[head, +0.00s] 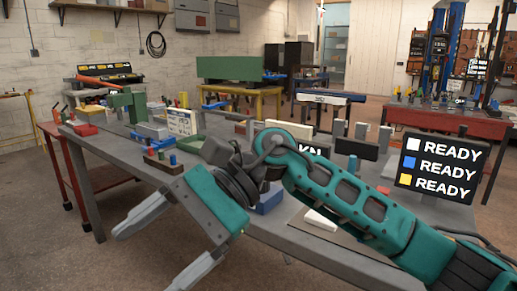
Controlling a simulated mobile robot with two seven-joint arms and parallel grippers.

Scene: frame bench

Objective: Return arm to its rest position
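My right arm (345,205), teal with dark joints, reaches in from the lower right and stretches left across the near part of the grey bench (112,152). Its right gripper (146,260) hangs in front of the bench's near edge, over the floor. Its two grey fingers are spread well apart, with nothing between them. The arm hides part of the bench top and some things on it. My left arm and gripper are not in view.
A screen (442,166) reading READY on three lines stands at the bench's right end. A white block (320,220) and a blue block (268,200) lie close to the arm. A green vise-like tool (128,103) stands at the far left. Floor (50,240) is clear at lower left.

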